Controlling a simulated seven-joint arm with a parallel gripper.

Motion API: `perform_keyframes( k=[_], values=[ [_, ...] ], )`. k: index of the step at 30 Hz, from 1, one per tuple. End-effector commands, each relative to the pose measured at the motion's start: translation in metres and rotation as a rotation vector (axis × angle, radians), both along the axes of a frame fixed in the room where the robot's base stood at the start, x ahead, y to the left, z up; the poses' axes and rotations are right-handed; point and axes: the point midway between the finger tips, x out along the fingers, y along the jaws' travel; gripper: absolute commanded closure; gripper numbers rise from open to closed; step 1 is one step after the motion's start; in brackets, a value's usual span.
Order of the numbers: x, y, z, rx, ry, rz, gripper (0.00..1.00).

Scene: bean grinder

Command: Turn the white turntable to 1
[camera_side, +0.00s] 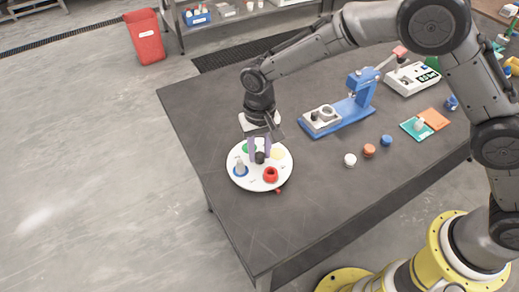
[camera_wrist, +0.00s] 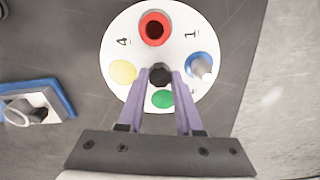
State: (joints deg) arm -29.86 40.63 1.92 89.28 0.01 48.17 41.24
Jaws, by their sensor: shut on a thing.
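The white turntable (camera_side: 262,183) lies on the near left part of the dark table; in the wrist view (camera_wrist: 130,47) it fills the upper middle. It carries a red ring (camera_wrist: 155,28), a blue ring (camera_wrist: 202,65) with a pale peg in it, a yellow disc (camera_wrist: 122,72) and a green disc (camera_wrist: 161,99). The printed 1 (camera_wrist: 190,34) is between the red and blue rings; a 4 (camera_wrist: 122,41) is left of the red ring. My gripper (camera_wrist: 161,76), also in the side view (camera_side: 260,155), is shut on the black central knob (camera_wrist: 160,74). Part of the knob is hidden.
A small red marker (camera_side: 278,191) is on the table beside the turntable's near edge. A blue machine (camera_side: 358,100) stands to the right. White, orange and blue round pieces (camera_side: 369,150) lie farther right. The table's left edge is close to the turntable.

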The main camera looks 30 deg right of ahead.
Motion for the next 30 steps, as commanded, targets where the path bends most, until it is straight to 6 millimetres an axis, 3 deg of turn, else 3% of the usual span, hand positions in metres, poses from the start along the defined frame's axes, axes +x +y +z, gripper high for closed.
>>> perform_keyframes(
  k=[11,30],
  values=[
    [0.0005,-0.0003,0.0013,0.0,-0.001,-0.076,1.0],
    [0.0004,-0.0004,0.0015,0.0,-0.001,-0.386,1.0]
  ],
)
